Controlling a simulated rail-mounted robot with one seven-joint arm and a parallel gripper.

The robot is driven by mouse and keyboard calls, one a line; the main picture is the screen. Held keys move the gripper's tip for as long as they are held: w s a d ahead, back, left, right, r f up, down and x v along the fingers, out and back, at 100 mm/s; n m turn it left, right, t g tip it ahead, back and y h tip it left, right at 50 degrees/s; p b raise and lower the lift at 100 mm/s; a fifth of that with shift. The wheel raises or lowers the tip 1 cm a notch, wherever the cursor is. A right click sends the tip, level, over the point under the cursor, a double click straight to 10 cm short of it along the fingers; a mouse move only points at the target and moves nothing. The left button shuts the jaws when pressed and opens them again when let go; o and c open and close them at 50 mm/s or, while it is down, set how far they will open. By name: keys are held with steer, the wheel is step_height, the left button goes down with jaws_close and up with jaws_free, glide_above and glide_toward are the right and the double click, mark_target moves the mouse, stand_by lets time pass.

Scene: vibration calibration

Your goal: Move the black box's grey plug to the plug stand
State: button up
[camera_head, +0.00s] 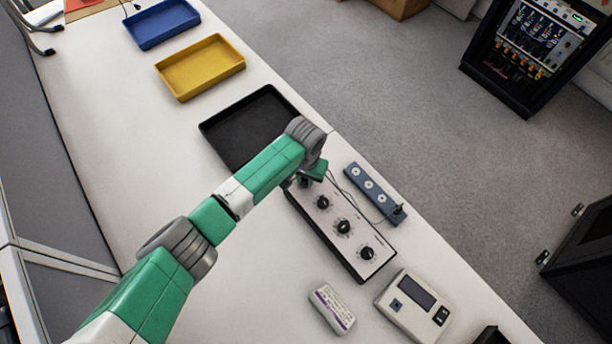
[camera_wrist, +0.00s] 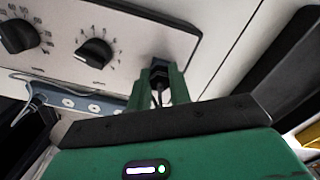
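The black box (camera_head: 312,221) has a light top panel with several black dials, and its upper end lies under my arm. My gripper (camera_head: 308,180) is at that end, partly hidden by my wrist. In the wrist view my gripper's green fingers (camera_wrist: 164,76) point at the panel (camera_wrist: 133,38) and stand on either side of a dark plug (camera_wrist: 158,65) with a cable. I cannot tell whether they press on it. The plug appears to be at the panel. The blue-grey plug stand (camera_head: 361,174), a strip with round white sockets, lies right of the box. A dark plug (camera_head: 398,212) is at its lower end.
A black tray (camera_head: 216,143) lies beyond the gripper, with yellow (camera_head: 174,84) and blue trays (camera_head: 145,42) farther up. A white meter (camera_head: 398,318) and a small white device (camera_head: 332,309) lie below. A thin cable loops beside the stand, near the table edge.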

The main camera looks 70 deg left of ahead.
steer(key=shift+r+n+p, duration=0.1)
steer(key=shift+n+p, duration=1.2)
steer(key=shift+n, duration=0.5)
jaws_close()
steer(key=shift+n+p, duration=0.45)
steer(key=shift+n, duration=0.45)
steer(key=shift+n+p, duration=0.5)
steer(key=shift+n, duration=0.9)
steer(key=shift+n+p, duration=0.65)
steer(key=shift+n, duration=1.35)
steer(key=shift+n, duration=1)
